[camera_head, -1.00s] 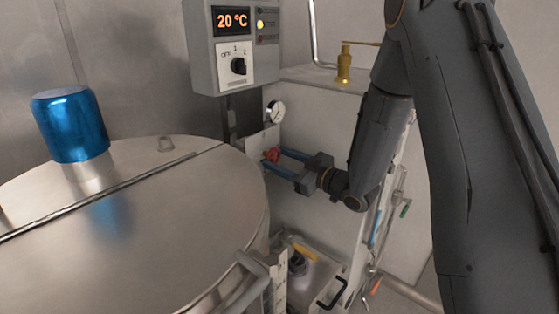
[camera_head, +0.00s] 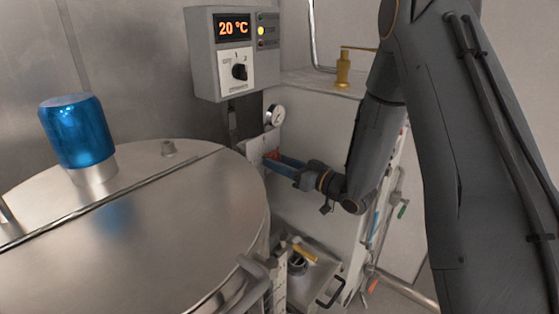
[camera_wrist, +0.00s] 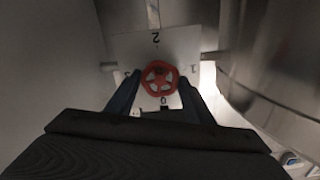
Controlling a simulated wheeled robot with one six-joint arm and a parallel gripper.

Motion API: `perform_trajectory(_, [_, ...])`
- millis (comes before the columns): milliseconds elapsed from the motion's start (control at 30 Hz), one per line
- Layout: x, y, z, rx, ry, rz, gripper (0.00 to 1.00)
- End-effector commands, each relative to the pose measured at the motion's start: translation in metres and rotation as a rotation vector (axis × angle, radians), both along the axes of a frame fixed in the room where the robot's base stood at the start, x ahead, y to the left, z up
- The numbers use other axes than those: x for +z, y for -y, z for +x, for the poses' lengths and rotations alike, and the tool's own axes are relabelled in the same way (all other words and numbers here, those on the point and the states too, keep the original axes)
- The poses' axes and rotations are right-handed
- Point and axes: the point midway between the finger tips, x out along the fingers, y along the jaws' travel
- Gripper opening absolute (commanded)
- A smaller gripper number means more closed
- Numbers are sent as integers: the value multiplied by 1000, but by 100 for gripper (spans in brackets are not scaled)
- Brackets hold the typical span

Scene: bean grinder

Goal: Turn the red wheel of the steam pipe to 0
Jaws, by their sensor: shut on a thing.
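The red wheel (camera_wrist: 159,78) is a small spoked handwheel in front of a pale plate (camera_wrist: 180,50) with numbers around it. In the wrist view a 2 is at the top, a 1 at the right and a 0 at the bottom; the left mark is faint. My gripper (camera_wrist: 160,84) is shut on the wheel, one finger on each side of its rim. In the head view only a bit of the red wheel (camera_head: 271,154) shows beside the blue fingers. I cannot tell which number the wheel points to.
A large steel tank (camera_head: 150,220) with a blue cap (camera_head: 77,131) stands at the left. A control box (camera_head: 235,55) reading 20 °C is above the wheel. A round gauge (camera_head: 275,115) sits just above the plate. A brass fitting (camera_head: 343,70) stands on the ledge.

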Motion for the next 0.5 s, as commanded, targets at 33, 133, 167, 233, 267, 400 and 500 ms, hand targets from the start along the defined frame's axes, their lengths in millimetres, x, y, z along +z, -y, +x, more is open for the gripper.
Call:
perform_trajectory(33, [2,0,0,0,-31,31,25])
perform_trajectory(133, [1,0,0,-1,-99,98,25])
perform_trajectory(167, [1,0,0,-1,-119,118,25])
perform_trajectory(233, [1,0,0,-1,-167,165,25])
perform_trajectory(267, [1,0,0,-1,-187,185,25])
perform_trajectory(400, [1,0,0,-1,-281,279,25])
perform_trajectory(500, [1,0,0,-1,-348,346,25])
